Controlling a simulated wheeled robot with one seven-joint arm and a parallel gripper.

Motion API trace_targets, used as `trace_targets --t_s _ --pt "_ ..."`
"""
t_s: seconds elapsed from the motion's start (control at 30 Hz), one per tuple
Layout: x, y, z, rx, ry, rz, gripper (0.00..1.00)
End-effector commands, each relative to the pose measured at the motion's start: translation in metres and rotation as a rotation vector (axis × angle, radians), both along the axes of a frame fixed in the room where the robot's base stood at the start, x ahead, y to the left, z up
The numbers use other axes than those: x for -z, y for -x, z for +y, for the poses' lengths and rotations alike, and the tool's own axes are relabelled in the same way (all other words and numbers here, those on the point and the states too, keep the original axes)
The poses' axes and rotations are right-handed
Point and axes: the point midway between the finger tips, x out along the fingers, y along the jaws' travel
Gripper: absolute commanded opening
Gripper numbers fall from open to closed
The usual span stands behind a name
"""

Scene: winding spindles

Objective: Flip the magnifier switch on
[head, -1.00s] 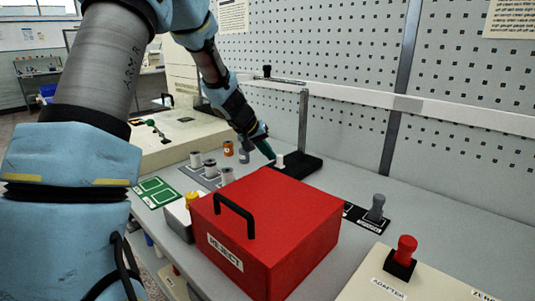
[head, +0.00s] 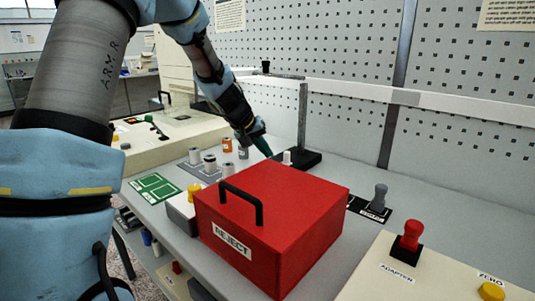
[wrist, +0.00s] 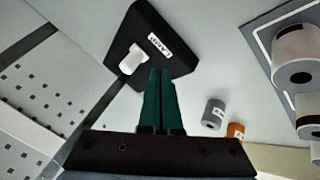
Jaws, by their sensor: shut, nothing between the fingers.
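The white switch lever (head: 287,157) stands on a black base (head: 311,161) behind the red box, at the foot of a grey post (head: 302,118). In the wrist view the white lever (wrist: 132,60) sticks out from the black base (wrist: 175,66), which bears a small white label too blurred to read surely. My gripper (head: 267,154) is low, just left of the lever in the head view. In the wrist view its green fingers (wrist: 160,76) are together and empty, with their tips over the base's edge beside the lever. Whether they touch it I cannot tell.
A red REJECT box (head: 270,215) with a black handle stands in front of the switch. A pegboard wall (head: 350,45) is behind.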

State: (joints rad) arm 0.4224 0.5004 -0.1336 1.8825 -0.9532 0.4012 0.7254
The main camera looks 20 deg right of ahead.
Motion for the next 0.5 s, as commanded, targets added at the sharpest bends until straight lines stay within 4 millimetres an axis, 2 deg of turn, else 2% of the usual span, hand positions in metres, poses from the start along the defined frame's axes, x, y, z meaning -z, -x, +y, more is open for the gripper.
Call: trace_targets --t_s 0.07,0.5 --pt "-0.001 -0.002 0.001 0.000 0.001 -0.001 0.00" --pt "-0.060 0.013 0.043 -0.002 0.002 -0.003 0.00"
